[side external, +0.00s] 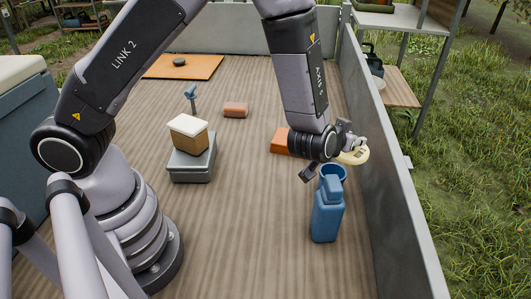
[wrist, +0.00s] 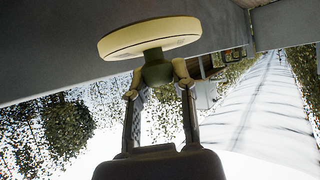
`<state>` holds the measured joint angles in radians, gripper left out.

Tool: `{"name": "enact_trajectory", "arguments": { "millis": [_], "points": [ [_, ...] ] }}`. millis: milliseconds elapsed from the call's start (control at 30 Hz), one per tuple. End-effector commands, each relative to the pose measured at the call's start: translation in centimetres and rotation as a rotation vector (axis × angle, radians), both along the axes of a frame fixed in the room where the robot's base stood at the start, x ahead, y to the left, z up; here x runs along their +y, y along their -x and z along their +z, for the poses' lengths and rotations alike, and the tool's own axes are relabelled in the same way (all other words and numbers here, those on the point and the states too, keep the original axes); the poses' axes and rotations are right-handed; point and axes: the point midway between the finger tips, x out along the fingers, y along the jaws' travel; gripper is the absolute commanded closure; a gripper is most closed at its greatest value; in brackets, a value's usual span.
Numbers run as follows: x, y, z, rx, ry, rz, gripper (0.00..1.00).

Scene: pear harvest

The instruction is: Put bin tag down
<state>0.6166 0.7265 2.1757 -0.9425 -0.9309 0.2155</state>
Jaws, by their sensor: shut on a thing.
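The bin tag, a cream round disc (side external: 354,156) with a dark olive knob, is in my gripper (side external: 352,142) near the right wall of the truck bed. In the wrist view the disc (wrist: 150,37) shows nearly edge-on. There my gripper (wrist: 158,80) is shut on the olive knob, with one finger on each side. In the side view the tag is above the bed floor, beyond and to the right of the blue bottle. The far part of the knob is hidden by the fingers.
An orange-red block (side external: 281,142) is partly hidden behind my wrist. The right wall (side external: 395,190) is close.

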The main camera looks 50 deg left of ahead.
Motion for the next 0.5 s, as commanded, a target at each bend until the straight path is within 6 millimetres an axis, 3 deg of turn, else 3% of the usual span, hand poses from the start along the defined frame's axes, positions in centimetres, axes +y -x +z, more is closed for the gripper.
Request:
{"name": "enact_trajectory", "arguments": {
  "millis": [267, 500],
  "points": [
    [-3.6, 1.5, 1.1, -0.004, -0.015, -0.415, 1.00],
    [-7.6, 4.8, 1.3, 0.004, -0.005, -0.818, 1.00]
  ]
}}
